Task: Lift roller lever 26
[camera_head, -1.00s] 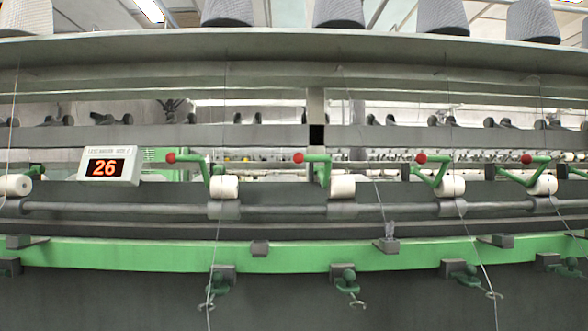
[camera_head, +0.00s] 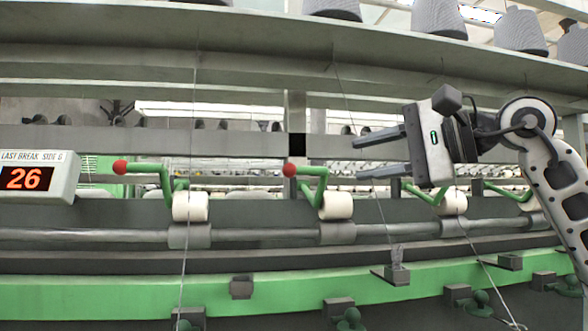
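A display box (camera_head: 36,178) at the left edge reads 26 in red digits. To its right are green roller levers with red ball knobs: one lever (camera_head: 150,169) beside the display, and another lever (camera_head: 312,178) at mid-picture. Each stands by a white roller, the left roller (camera_head: 190,206) and the middle roller (camera_head: 337,205). I see no number on the levers themselves. My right gripper (camera_head: 357,159) is open and empty, its fingers pointing left, to the right of the middle lever's knob and slightly higher. It partly hides a third lever (camera_head: 424,195). My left gripper is out of view.
A grey bar (camera_head: 95,236) runs under the rollers, above a green rail (camera_head: 130,288) with small brackets. Thin yarns run down at left of centre and from centre to lower right. Grey cones (camera_head: 440,20) stand on the upper shelf (camera_head: 240,45).

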